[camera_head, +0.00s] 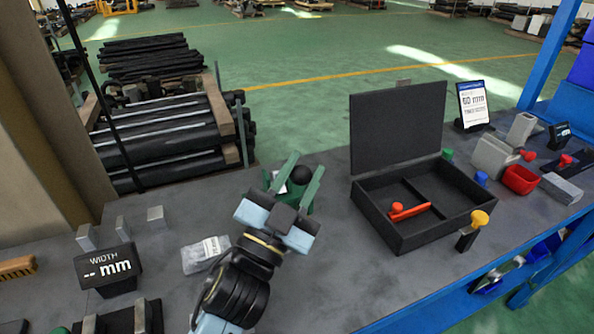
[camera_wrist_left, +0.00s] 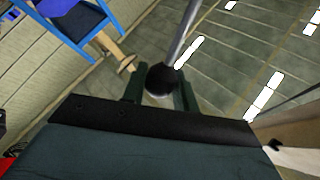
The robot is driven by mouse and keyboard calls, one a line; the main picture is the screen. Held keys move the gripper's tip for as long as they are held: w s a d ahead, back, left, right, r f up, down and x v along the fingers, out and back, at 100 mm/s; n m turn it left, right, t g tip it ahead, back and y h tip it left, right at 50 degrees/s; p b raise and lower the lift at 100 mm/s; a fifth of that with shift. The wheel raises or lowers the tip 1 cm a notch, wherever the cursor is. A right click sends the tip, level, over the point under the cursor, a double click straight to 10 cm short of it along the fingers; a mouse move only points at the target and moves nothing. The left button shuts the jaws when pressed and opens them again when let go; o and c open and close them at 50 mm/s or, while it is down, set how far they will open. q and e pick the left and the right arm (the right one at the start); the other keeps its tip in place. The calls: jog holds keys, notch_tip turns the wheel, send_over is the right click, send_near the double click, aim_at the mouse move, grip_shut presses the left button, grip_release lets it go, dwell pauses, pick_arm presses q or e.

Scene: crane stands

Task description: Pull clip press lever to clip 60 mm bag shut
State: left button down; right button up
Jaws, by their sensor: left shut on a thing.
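My left gripper (camera_head: 300,175) is over the bench with its green fingers around a black ball knob (camera_head: 302,174). The left wrist view shows the knob (camera_wrist_left: 161,79) held between the two fingertips (camera_wrist_left: 161,88). A grey metal rod (camera_wrist_left: 184,35) runs up from the knob in that view; it looks like the press lever. A grey bag with a white label (camera_head: 205,254) lies flat on the bench left of my arm. My right gripper is not in view.
A width display (camera_head: 108,266) reads "-- mm". Small metal blocks (camera_head: 155,217) stand behind it. An open black case (camera_head: 415,215) holds an orange-red tool (camera_head: 408,211). A yellow-topped tool (camera_head: 473,228) stands beside it. A card (camera_head: 472,103) reads "60 mm".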

pick_arm(q)
jog(key=shift+f, duration=0.2)
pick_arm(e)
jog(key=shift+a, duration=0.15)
pick_arm(q)
jog(key=c, duration=1.1)
grip_release()
jog(key=shift+c, duration=0.2)
jog(key=shift+r, duration=0.1)
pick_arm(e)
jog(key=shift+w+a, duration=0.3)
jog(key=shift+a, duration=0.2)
pick_arm(q)
jog(key=shift+s+a+f, duration=0.2)
jog(key=shift+s+f, duration=0.1)
jog(key=shift+s, duration=0.1)
jog(key=b+v, duration=0.1)
jog(key=v, duration=0.5)
jog(key=shift+s, duration=0.15)
jog(key=shift+s+a, duration=0.1)
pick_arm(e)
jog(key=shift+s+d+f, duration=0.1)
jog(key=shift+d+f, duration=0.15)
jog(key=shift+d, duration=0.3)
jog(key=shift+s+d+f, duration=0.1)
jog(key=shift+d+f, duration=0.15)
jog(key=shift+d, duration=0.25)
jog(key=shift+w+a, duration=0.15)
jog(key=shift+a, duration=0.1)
